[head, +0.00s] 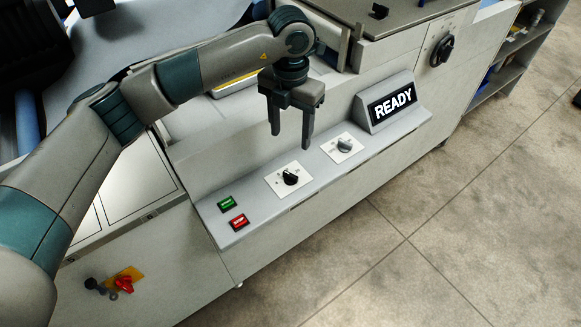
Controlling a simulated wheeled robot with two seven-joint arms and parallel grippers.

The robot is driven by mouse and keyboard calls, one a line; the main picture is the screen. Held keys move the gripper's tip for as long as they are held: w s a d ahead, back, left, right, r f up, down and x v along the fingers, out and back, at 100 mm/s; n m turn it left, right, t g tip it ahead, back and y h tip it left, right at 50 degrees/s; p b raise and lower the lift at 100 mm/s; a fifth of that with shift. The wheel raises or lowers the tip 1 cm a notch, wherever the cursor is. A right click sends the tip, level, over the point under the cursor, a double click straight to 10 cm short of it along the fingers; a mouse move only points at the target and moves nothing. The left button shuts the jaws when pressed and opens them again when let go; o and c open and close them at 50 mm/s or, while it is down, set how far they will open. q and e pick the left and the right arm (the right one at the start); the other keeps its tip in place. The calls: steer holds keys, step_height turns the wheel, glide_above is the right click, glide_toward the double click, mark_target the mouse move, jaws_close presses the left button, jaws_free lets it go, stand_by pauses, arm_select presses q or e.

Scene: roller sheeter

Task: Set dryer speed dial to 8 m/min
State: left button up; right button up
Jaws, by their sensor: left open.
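Two dials sit on the sloped grey control panel (262,205). One has a black knob (290,177) on a white plate; the other has a grey knob (344,146) on a white plate. Their markings are too small to read, so I cannot tell which is the dryer speed dial or its setting. My left gripper (290,141) is open and empty, with its fingers pointing down. In the picture it is above the black knob and left of the grey knob, apart from both. My right gripper is not in view.
A display reading READY (393,102) stands at the panel's right end. A green button (227,204) and a red button (239,221) are at its left end. A black rotary switch (442,50) and a red switch (124,284) are on the machine's side. The tiled floor (430,230) in front is clear.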

mark_target(291, 174)
arm_select(q)
step_height(291, 174, down, 13)
steer(key=p, duration=0.5)
steer(key=shift+r, duration=0.15)
steer(key=shift+f+p, duration=0.3)
steer(key=shift+f, duration=0.7)
steer(key=shift+c, duration=0.6)
steer(key=c, duration=0.9)
steer(key=shift+c, duration=0.2)
